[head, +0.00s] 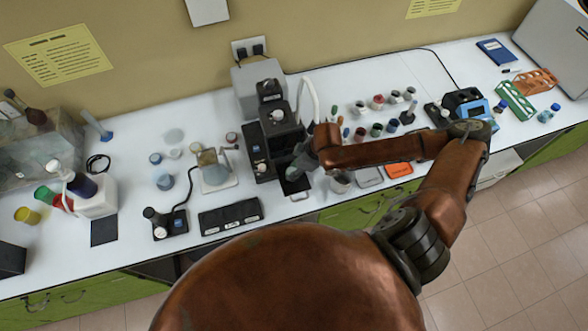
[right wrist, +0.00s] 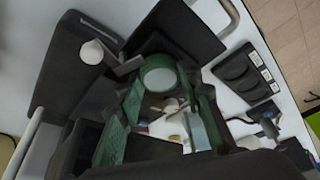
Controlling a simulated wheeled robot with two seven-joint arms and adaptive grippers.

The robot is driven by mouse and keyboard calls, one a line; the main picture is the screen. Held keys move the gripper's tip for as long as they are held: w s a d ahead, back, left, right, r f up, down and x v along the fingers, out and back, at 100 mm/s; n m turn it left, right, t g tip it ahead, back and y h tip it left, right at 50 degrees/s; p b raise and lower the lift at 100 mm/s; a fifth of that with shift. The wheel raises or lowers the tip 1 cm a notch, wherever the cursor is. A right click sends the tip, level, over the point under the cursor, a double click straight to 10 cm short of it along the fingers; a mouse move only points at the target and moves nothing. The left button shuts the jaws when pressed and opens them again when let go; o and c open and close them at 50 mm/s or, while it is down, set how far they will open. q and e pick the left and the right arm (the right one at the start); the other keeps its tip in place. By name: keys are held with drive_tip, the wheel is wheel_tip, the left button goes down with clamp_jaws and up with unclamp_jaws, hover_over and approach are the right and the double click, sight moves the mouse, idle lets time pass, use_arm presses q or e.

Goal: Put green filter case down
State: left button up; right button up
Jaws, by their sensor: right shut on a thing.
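My right gripper (head: 299,168) is over the bench at the front of a black instrument (head: 267,130), above a dark tray-like part (head: 295,186). In the right wrist view the gripper (right wrist: 163,88) is shut on the green filter case (right wrist: 160,78), a round green piece with a pale centre between the fingers. In the head view the case is hidden by the gripper and arm. I cannot tell whether the case touches anything below it. My left gripper is not in view.
A black switch panel (head: 231,217) lies left of the gripper. Several small jars (head: 377,102) stand behind my right forearm. Grey and orange flat cases (head: 398,169) lie right, near the front edge.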

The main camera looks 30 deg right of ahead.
drive_tip(key=shift+f, duration=0.1)
drive_tip(key=o, duration=0.7)
drive_tip(key=v, duration=1.2)
